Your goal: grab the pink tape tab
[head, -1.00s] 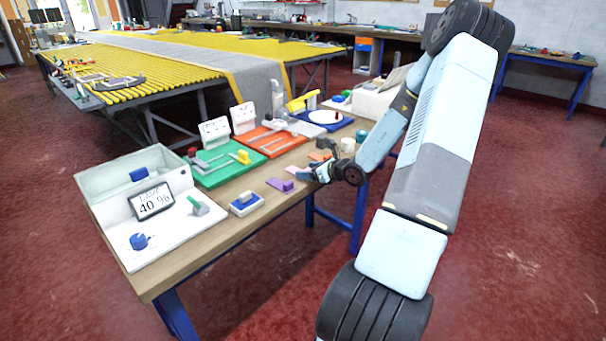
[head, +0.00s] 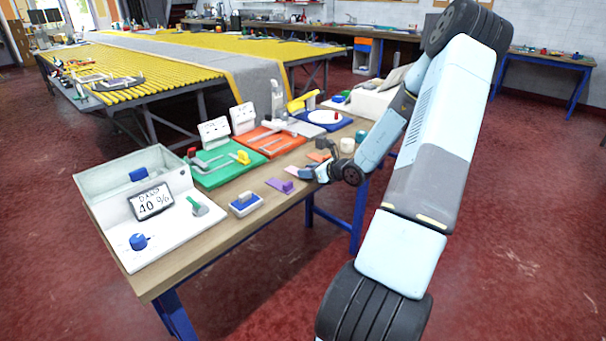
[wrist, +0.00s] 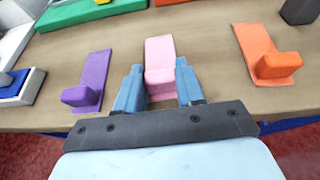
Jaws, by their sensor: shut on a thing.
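The pink tape tab (wrist: 160,53) lies on the wooden bench, its flat strip pointing away from me and its raised block at the near end. In the wrist view my gripper (wrist: 159,86) has its two blue fingers on either side of the raised pink block, shut on it. In the head view my gripper (head: 308,173) is low at the bench's front edge and mostly hides the pink tab; only a bit of pink (head: 293,170) shows beside it.
A purple tab (wrist: 93,81) lies to the left and an orange tab (wrist: 264,53) to the right, both close by. A blue-and-white block (head: 246,204) sits farther left. Green (head: 214,176) and orange (head: 262,141) boards stand behind. The floor in front is clear.

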